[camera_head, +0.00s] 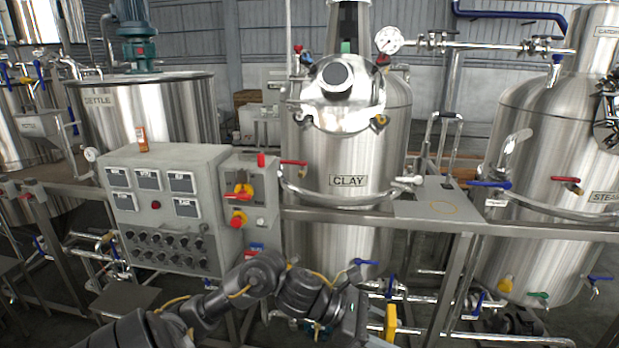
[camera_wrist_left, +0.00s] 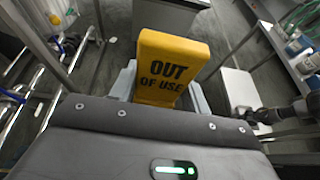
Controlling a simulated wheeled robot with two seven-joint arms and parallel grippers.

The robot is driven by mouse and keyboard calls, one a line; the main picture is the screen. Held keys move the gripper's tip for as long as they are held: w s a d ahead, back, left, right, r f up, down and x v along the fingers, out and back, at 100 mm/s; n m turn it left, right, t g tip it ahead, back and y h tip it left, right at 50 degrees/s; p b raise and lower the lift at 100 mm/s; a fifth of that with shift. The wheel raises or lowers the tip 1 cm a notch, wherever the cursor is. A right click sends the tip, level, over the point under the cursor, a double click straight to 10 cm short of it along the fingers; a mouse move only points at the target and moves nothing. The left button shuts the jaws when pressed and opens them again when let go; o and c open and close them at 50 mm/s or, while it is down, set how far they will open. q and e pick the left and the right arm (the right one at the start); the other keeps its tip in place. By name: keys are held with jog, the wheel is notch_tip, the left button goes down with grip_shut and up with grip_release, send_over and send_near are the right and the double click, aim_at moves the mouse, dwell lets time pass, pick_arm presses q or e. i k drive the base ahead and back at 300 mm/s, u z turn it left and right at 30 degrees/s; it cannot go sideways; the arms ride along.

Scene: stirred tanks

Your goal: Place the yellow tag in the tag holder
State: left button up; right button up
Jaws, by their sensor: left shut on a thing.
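The yellow tag (camera_wrist_left: 170,68), a block marked "OUT OF USE", stands upright in my left gripper (camera_wrist_left: 163,85) in the left wrist view. The pale jaws are closed on its two sides. In the head view the tag (camera_head: 389,322) is low, right of centre, below the "CLAY" tank, with my left gripper (camera_head: 378,322) at the end of the dark arm. A dark part at the right of the wrist view (camera_wrist_left: 275,113) looks like my right arm; its jaws are too small to read. I cannot make out the tag holder for certain.
The "CLAY" tank (camera_head: 348,150) is in the middle. A flat plate (camera_head: 410,210) with a yellow ring lies right of it. Pipes and valves crowd the space around the tag.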

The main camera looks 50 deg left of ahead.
aim_at(251, 157)
jog(key=u, duration=0.1)
jog(key=i, duration=1.45)
jog(key=u, duration=1.5)
jog(key=i, duration=0.5)
jog(key=u, duration=0.55)
